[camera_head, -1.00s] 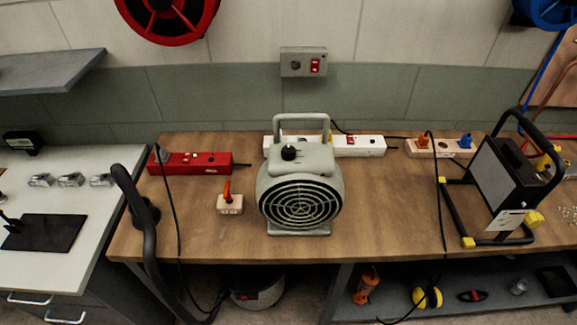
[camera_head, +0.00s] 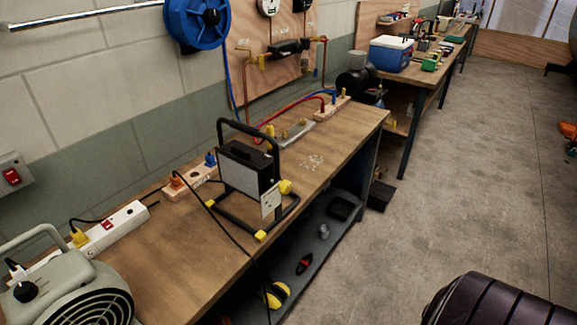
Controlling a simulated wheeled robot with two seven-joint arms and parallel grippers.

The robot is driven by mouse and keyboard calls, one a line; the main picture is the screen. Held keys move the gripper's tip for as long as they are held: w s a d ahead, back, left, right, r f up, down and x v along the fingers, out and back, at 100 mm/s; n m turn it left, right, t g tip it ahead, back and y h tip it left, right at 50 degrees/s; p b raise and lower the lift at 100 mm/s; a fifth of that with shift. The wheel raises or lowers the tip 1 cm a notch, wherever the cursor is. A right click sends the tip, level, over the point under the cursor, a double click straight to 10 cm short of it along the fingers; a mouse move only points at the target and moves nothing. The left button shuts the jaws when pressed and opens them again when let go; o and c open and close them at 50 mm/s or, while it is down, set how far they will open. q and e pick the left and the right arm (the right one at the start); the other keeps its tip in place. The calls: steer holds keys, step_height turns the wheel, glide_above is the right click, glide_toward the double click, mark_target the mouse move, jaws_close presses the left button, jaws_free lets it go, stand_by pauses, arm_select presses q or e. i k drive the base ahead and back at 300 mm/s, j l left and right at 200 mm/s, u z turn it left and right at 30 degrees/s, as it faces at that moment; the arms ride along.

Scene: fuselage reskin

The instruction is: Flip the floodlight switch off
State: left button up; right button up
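The floodlight (camera_head: 245,170) stands on the wooden workbench (camera_head: 170,250), near the middle of the view. It has a black housing with a pale front panel, a black tubular frame and yellow feet. A white label (camera_head: 270,201) sits at its right side. No switch on its housing can be made out at this size. A black cable runs from near the orange plug (camera_head: 177,181) down over the bench's front edge. Neither of my grippers is in view.
A grey-green fan heater (camera_head: 62,290) and a white power strip (camera_head: 105,229) stand on the left of the bench. A wooden socket block (camera_head: 192,182) lies behind the floodlight. A red wall switch (camera_head: 12,176) is at the far left. The concrete floor (camera_head: 440,190) on the right is largely clear.

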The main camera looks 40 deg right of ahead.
mark_target(272, 201)
steer(key=z, duration=1)
steer(key=i+l+u, duration=0.15)
steer(key=l, duration=0.3)
steer(key=l+u, duration=0.2)
steer(key=l, duration=0.25)
steer(key=i+l+u, duration=0.15)
steer(key=l, duration=0.35)
